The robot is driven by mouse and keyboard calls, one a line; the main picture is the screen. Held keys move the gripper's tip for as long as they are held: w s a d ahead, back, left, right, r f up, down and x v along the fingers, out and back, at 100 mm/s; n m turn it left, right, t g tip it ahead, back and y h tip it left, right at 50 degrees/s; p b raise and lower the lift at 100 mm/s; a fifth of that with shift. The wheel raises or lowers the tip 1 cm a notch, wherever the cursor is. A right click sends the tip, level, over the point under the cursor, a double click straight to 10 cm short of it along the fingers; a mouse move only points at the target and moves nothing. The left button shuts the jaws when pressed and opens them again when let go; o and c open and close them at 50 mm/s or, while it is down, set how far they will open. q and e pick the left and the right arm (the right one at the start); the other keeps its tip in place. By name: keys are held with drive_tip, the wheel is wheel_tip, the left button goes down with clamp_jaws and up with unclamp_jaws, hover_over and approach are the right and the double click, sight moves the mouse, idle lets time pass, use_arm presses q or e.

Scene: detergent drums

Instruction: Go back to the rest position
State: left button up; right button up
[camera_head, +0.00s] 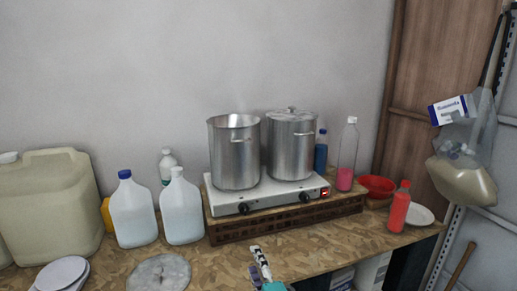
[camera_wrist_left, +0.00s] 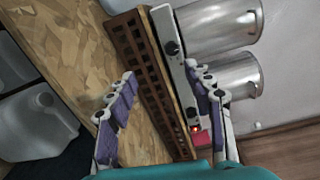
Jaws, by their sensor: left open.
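My left gripper (camera_head: 262,268) shows at the bottom middle of the head view, low in front of the hot plate (camera_head: 240,206). In the left wrist view my left gripper (camera_wrist_left: 161,76) has its two purple-padded fingers spread wide, with nothing between them. The hot plate (camera_wrist_left: 166,28) and its slatted wooden base (camera_wrist_left: 138,50) lie beyond the fingers there. One finger overlaps the hot plate's front in that picture; whether it touches cannot be told. A red switch (camera_head: 325,193) shows at the hot plate's right end. My right gripper is in neither view.
Two steel pots (camera_head: 235,160) (camera_head: 291,150) stand on the hot plate. White jugs (camera_head: 133,215) (camera_head: 181,212) and a large canister (camera_head: 48,205) stand left. A red bottle (camera_head: 399,210), red bowl (camera_head: 378,186) and plate (camera_head: 420,215) sit right. A bag (camera_head: 462,180) hangs at far right.

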use_arm(q)
drive_tip(key=s+a+f+n+g, duration=0.3)
drive_tip(key=a, duration=0.4)
drive_tip(key=s+a+f+n+g, duration=0.2)
drive_tip(key=s+a+n+g, duration=0.15)
drive_tip(key=a, duration=0.45)
drive_tip(key=s+a+f+n+g+h, duration=0.1)
drive_tip(key=s+f+n+h, duration=0.1)
drive_tip(key=s, duration=0.5)
drive_tip(key=s+a+f+n+g+h, duration=0.1)
drive_tip(key=s+f+n+g+h, duration=0.1)
drive_tip(key=s+n, duration=0.5)
drive_tip(key=shift+f+h, duration=0.7)
drive_tip(key=shift+h, duration=0.2)
